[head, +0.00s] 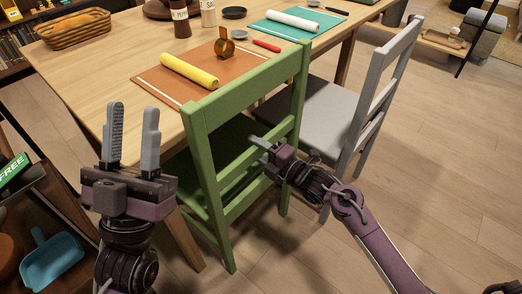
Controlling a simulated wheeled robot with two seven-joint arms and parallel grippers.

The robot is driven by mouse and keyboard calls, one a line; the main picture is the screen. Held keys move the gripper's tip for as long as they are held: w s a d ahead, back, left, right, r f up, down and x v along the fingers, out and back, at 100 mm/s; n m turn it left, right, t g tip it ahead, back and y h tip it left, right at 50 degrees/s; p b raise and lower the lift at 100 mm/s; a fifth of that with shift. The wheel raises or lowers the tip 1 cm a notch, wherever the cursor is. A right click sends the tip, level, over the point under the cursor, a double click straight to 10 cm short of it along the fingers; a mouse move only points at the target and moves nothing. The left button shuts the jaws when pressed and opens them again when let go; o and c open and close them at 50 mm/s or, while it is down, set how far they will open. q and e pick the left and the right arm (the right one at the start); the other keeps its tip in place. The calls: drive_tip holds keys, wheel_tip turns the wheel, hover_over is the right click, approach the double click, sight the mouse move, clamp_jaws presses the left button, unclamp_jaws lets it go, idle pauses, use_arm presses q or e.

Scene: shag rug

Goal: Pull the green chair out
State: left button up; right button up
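The green chair (196,136) stands at the near side of the wooden table (118,62), its back towards me and its seat partly under the tabletop. My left gripper (131,135) is open and empty, fingers pointing up, in front of the table edge and left of the chair back. My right gripper (262,148) is at the right part of the chair back, by its slats. Its fingers are small and partly hidden, so I cannot tell whether they touch or grip the chair.
A grey chair (330,108) stands close on the right of the green one. A shelf with a blue dustpan (50,262) is at the lower left. The table holds placemats, a yellow roll (189,70) and a basket (73,28). Wooden floor (440,170) is clear at the right.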

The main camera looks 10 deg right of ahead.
clamp_jaws()
drive_tip(key=shift+r, duration=0.1)
